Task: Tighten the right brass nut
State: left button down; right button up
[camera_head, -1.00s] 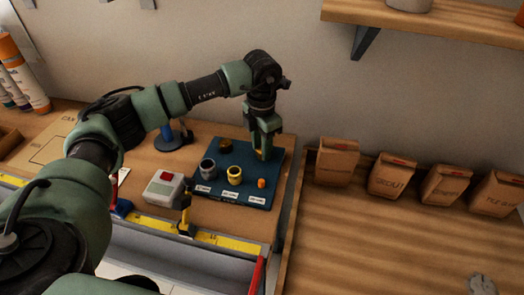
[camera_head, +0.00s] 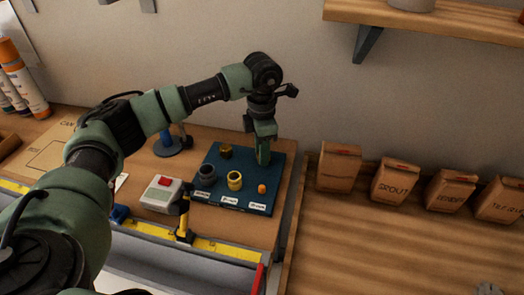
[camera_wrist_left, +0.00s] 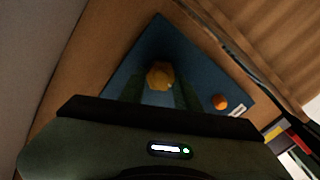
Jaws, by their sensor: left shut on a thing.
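The blue board (camera_head: 278,170) lies on the wooden bench. My left gripper (camera_head: 263,158) points down at its back right corner. In the left wrist view the brass nut (camera_wrist_left: 160,75) sits between the two fingers of my left gripper (camera_wrist_left: 158,92), which is shut on it. In the head view the fingers hide this right nut. Another dark brass piece (camera_head: 226,151) stands at the back left of the board, apart from the gripper.
A grey box with a red button (camera_head: 163,190) is to the left. Paper bags (camera_head: 338,167) stand to the right.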

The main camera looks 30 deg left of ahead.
pick_arm(q)
jog(key=c, duration=1)
grip_release()
notch_tip(320, 180, up, 8)
jog(key=shift+f+b, duration=0.1)
jog(key=shift+b, duration=0.4)
